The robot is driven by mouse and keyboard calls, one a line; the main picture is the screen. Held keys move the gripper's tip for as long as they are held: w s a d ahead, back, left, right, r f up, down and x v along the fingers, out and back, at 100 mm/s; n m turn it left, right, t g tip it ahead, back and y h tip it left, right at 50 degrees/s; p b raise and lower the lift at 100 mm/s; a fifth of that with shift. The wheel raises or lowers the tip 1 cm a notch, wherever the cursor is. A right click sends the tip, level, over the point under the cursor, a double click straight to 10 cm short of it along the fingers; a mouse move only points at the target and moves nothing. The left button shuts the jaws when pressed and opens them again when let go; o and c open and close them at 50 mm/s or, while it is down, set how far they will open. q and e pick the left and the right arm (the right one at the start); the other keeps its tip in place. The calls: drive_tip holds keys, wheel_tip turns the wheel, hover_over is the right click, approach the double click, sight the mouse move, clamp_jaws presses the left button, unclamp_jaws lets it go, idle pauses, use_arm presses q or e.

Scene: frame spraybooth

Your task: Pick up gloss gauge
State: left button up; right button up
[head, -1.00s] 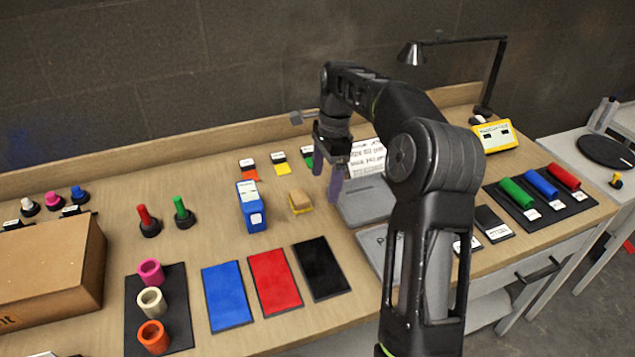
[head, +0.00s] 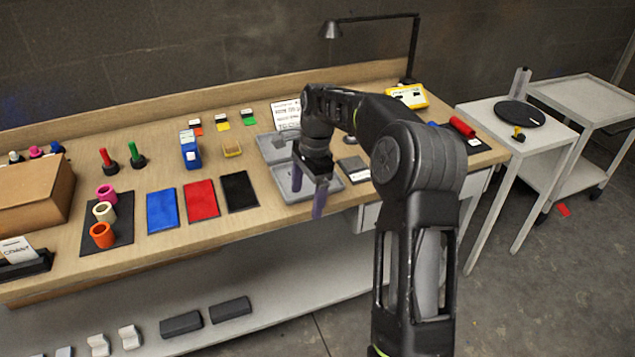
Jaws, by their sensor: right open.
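A small upright blue device (head: 190,152) with a white label stands on the workbench (head: 150,255) left of centre. It looks like a gauge, but I cannot read its label. A yellow instrument (head: 407,96) with a light face sits at the back right of the bench; which of the two is the gloss gauge I cannot tell. My right gripper (head: 308,191) is open and points down over the front grey tray, with nothing seen between its purple fingers. It is apart from both devices. My left gripper is out of view.
Blue, red (head: 201,200) and black panels lie in front of the blue device. A cardboard box (head: 28,192) is at the left. A lamp (head: 331,30) and a side table with a black turntable (head: 520,114) are at the right.

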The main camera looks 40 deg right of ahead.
drive_tip(key=s+a+f+n+y, duration=0.15)
drive_tip(key=a+f+n, duration=0.35)
drive_tip(key=a+f, duration=0.55)
drive_tip(key=s+a+f+n, duration=0.3)
drive_tip(key=a+f+n, duration=0.1)
drive_tip(key=a+f, duration=0.7)
drive_tip(key=s+a+f+n, duration=0.3)
drive_tip(key=s+a, duration=0.1)
drive_tip(key=s, duration=0.3)
drive_tip(key=s+a+f+n, duration=0.3)
drive_tip(key=s+a, duration=0.2)
drive_tip(key=s, duration=0.2)
drive_tip(key=s+a+f+n+y, duration=0.1)
drive_tip(key=s+a+f+n, duration=0.2)
drive_tip(key=s, duration=0.5)
drive_tip(key=shift+a+f, duration=0.4)
drive_tip(key=shift+a, duration=0.4)
